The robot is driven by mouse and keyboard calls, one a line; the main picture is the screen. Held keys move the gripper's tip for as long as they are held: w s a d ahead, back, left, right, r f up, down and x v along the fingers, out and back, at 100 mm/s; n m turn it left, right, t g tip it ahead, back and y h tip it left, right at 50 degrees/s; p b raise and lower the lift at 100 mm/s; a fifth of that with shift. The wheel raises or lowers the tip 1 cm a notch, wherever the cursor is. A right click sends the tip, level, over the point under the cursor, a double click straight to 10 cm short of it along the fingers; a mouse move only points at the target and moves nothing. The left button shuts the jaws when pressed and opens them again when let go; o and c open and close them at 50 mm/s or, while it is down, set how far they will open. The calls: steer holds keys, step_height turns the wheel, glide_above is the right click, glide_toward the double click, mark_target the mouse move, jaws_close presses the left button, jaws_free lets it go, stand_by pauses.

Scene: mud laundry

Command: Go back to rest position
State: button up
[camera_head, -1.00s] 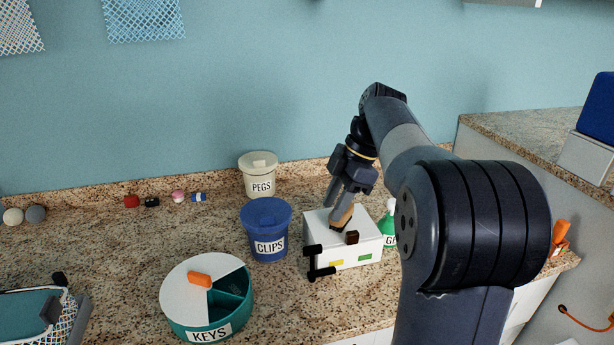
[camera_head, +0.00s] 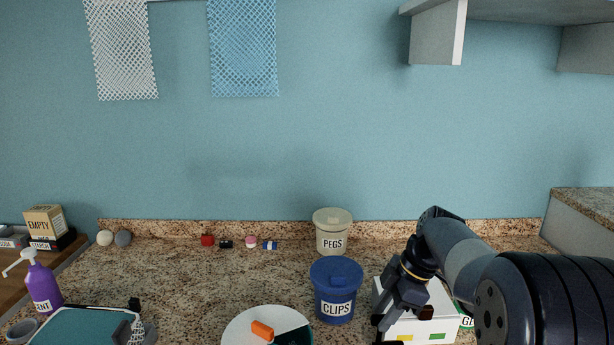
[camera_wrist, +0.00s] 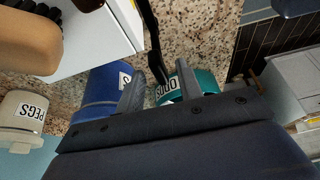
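My gripper (camera_head: 386,322) is at the left side of a white box (camera_head: 436,322) with coloured marks in the head view. In the wrist view its two dark fingers (camera_wrist: 158,90) stand apart with nothing between them, so it is open and empty. A tan, rounded object (camera_wrist: 30,38) shows at the top left of the wrist view, near the white box (camera_wrist: 95,40). My arm hides part of the box in the head view.
The blue CLIPS tub (camera_head: 336,290) and cream PEGS tub (camera_head: 332,232) stand left of my arm. A round white-topped container (camera_head: 240,328) is at the front. A grey shelf (camera_head: 480,12) hangs upper right. The middle left counter is fairly clear.

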steer(key=shift+r, duration=0.2)
steer(key=v, duration=1)
steer(key=x, duration=1)
steer(key=shift+f, duration=0.15)
steer(key=m+t, duration=0.1)
steer(key=m, duration=0.1)
steer(key=m+t, duration=0.1)
steer(key=m, duration=0.2)
steer(key=shift+s+h, duration=0.15)
steer(key=shift+h, duration=0.25)
steer(key=m+p, duration=0.1)
steer(key=m, duration=0.1)
steer(key=m+t+h+p, duration=0.1)
steer(key=m, duration=0.2)
steer(key=shift+s+a+t, duration=0.1)
steer(key=shift+a+t, duration=0.05)
steer(key=shift+t, duration=0.15)
steer(key=shift+m, duration=0.3)
